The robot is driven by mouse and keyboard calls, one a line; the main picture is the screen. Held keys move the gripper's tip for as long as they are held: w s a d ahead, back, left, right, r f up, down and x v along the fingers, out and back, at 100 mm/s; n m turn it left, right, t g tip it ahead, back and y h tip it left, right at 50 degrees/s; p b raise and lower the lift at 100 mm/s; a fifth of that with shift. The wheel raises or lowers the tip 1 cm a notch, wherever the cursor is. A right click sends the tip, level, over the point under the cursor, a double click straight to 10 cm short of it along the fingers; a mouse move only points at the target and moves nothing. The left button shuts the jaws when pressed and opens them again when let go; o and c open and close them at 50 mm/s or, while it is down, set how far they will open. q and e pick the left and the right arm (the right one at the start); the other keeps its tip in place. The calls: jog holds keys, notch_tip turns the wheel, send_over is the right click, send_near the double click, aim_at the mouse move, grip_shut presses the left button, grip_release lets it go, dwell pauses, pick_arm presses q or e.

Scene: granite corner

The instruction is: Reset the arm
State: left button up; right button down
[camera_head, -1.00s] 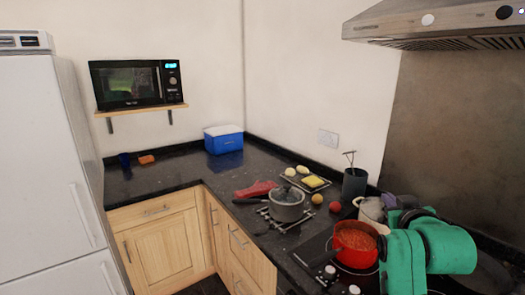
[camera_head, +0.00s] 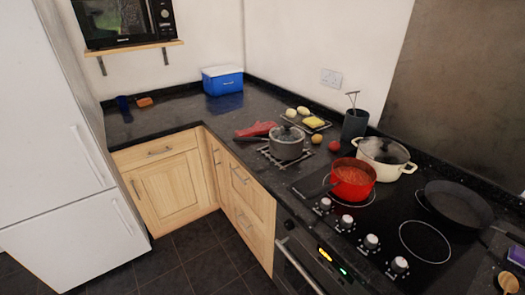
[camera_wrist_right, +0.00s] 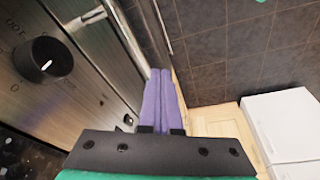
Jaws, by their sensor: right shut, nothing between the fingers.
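My right gripper (camera_wrist_right: 160,105) shows in the right wrist view with its two purple fingers together and nothing between them. It is close to the oven front, whose large dark knob (camera_wrist_right: 42,60) is at the left of that view. No part of either arm shows in the head view. The left gripper is out of sight.
In the head view, the red pot (camera_head: 351,182), cream pot (camera_head: 383,158) and black pan (camera_head: 459,204) are on the hob (camera_head: 395,228). The tiled floor (camera_head: 190,262) is clear.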

jog(key=s+f+g+b, duration=0.1)
jog(key=s+f, duration=0.2)
jog(key=f, duration=0.5)
jog(key=s+f, duration=0.2)
jog(key=f, duration=0.6)
pick_arm(q)
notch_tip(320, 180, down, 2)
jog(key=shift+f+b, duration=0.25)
jog(key=shift+b, duration=0.4)
pick_arm(e)
jog(key=s+d+f+g, duration=0.1)
jog(key=s+d+f, duration=0.2)
jog(key=s+f, duration=0.9)
jog(key=s, duration=0.3)
jog(key=shift+d+f, duration=0.15)
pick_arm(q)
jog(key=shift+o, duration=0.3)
